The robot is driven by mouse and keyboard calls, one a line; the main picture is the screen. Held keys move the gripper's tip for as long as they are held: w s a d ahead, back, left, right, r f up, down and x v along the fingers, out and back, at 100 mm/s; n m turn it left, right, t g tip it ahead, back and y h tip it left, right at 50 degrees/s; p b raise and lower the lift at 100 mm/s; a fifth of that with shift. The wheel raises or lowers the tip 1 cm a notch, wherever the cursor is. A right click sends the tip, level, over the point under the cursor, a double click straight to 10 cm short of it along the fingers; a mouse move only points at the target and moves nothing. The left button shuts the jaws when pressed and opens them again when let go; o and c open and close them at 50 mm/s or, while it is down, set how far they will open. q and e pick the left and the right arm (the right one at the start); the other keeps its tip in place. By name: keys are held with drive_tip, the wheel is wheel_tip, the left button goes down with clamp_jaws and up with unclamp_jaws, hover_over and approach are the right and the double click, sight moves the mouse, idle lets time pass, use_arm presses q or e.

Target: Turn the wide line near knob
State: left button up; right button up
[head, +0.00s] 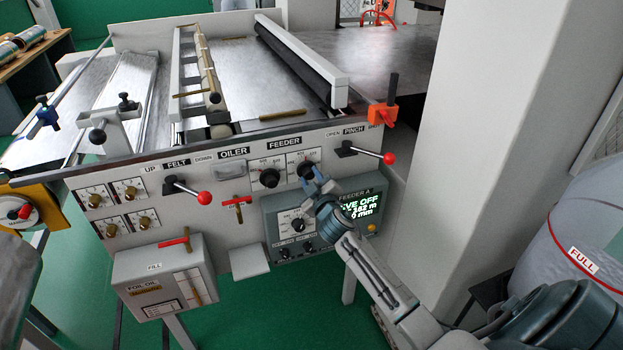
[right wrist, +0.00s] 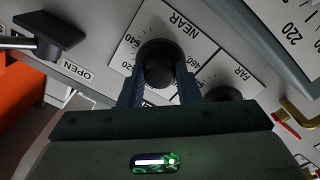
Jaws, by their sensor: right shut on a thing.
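The knob's pointer is hard to make out. My left gripper is not in view.
The far knob (right wrist: 228,95) is close beside the gripped one. A red-tipped PINCH lever (head: 388,158) sticks out to the right. Below is the FEEDER A box (head: 284,258), its display (head: 362,207) partly hidden by my arm. A white column (head: 485,130) stands right.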

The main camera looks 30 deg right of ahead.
drive_tip(key=shift+n, duration=0.7)
drive_tip(key=o, duration=1)
drive_tip(key=b+v, duration=0.2)
drive_tip(key=v, duration=0.8)
drive_tip(key=shift+s+a+b, duration=0.15)
drive_tip(key=shift+s+b, duration=0.25)
